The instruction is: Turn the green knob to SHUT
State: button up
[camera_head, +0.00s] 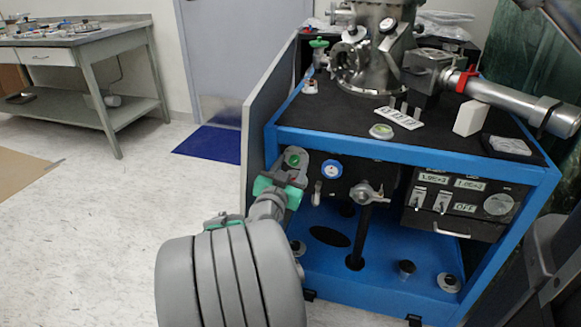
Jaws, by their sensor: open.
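A green knob (318,43) tops a small valve at the back left of the blue cabinet (420,150), beside the steel chamber. A second round green piece (294,158) shows on a grey part at the front left, just beyond my gripper. I cannot tell from this view which one the task names, and no SHUT marking is readable. My gripper (279,184), grey with teal parts, is at the cabinet's front left opening, just below the second green piece. Its jaws are open. Whether it touches anything there is hidden by the angle.
A switch panel (455,200) reads OFF farther right.

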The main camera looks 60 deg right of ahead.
jog(key=shift+c, duration=0.6)
grip_shut()
